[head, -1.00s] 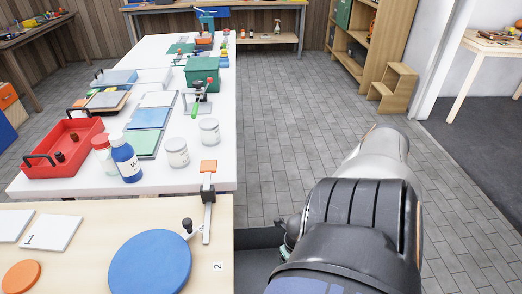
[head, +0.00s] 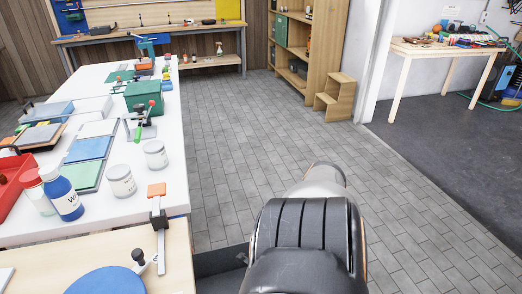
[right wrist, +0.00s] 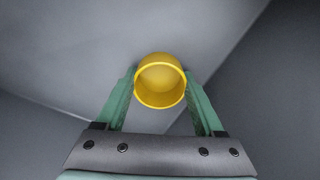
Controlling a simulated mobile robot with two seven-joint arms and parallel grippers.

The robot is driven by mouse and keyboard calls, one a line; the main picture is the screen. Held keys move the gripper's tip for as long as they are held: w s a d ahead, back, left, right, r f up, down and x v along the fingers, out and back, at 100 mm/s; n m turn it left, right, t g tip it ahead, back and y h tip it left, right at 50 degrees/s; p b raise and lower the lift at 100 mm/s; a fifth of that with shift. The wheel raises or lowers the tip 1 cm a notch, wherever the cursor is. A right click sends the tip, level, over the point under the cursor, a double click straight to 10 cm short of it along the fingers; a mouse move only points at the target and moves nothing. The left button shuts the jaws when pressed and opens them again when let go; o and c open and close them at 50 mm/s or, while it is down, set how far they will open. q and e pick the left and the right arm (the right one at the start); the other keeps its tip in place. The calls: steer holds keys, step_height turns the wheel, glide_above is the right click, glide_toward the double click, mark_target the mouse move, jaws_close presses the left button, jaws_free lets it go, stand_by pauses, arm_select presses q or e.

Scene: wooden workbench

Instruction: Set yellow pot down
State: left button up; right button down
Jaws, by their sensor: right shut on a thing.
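The yellow pot (right wrist: 160,98) shows in the right wrist view, with its round open rim facing the camera. My right gripper (right wrist: 160,90) is shut on it, one green finger on each side. Behind the pot is a plain grey surface that I cannot identify. In the head view the pot and the right gripper's fingers are hidden; only my dark and silver arm shows at the lower middle. My left gripper is not in view.
A white table (head: 110,180) holds white jars (head: 121,181), a blue bottle (head: 62,196) and a green bin (head: 144,97). A wooden bench (head: 150,250) with a blue disc (head: 105,282) is at lower left. The tiled floor (head: 240,140) is clear. A step stool (head: 338,98) stands at the back.

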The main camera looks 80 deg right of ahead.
jaws_free()
step_height(320, 180, up, 5)
steer(key=p, duration=0.2)
steer(key=shift+p, duration=0.4)
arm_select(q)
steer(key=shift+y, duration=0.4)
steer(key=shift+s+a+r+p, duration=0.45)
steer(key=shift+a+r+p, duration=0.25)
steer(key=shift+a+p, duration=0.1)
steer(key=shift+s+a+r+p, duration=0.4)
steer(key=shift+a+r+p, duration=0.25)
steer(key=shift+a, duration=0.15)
arm_select(e)
step_height(320, 180, up, 7)
